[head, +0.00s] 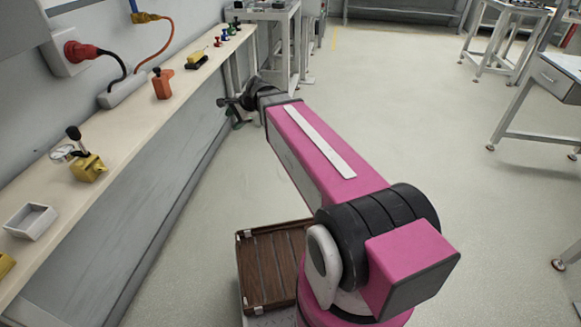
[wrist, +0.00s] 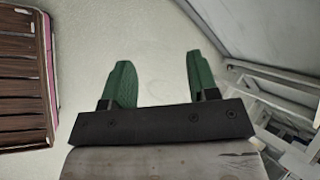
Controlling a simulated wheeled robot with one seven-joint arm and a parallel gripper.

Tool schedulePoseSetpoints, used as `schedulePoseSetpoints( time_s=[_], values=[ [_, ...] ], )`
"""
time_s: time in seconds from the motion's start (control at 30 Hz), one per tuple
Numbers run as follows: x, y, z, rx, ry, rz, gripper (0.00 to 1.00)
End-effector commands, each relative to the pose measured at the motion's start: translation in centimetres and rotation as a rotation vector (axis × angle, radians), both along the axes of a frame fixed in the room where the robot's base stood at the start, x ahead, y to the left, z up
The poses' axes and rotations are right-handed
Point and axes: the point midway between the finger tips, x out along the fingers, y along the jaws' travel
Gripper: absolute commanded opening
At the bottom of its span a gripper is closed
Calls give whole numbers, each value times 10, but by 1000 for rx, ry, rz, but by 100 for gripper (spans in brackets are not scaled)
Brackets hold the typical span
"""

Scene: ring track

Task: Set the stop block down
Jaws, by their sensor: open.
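My gripper (head: 234,112) is at the end of my outstretched arm, beside the front of the long bench and below its top. In the wrist view its two green fingers (wrist: 158,66) are apart with nothing between them, and pale floor shows behind. On the bench stand an orange block with a dark knob (head: 162,86) and, nearer, a yellow block with a black-knobbed lever (head: 88,167). I cannot tell which thing, if any, is the stop block. My gripper touches none of them.
The bench (head: 120,135) runs along the left wall. It also holds a white open box (head: 30,221), a yellow-and-black item (head: 196,60) and small coloured pieces. A slatted wooden tray (head: 270,265) with bare slats is beside my arm's base. Open floor lies right.

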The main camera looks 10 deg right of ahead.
Motion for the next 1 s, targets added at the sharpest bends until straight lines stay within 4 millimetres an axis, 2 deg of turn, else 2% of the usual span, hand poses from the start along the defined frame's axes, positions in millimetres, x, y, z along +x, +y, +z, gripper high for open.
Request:
schedulePoseSetpoints(
  time_s=[0.03,0.2,0.3,0.4,0.5,0.6,1.0],
  values=[
    [-19,-23,-24,-98,-23,80,54],
    [-71,-95,-91,-414,-72,433,54],
    [-101,-132,-120,-551,-66,643,54],
    [-125,-159,-138,-640,-50,816,54],
    [-140,-176,-148,-689,-35,936,54],
    [-147,-185,-153,-711,-27,995,54],
    [-147,-186,-153,-715,-27,1009,54]
  ],
)
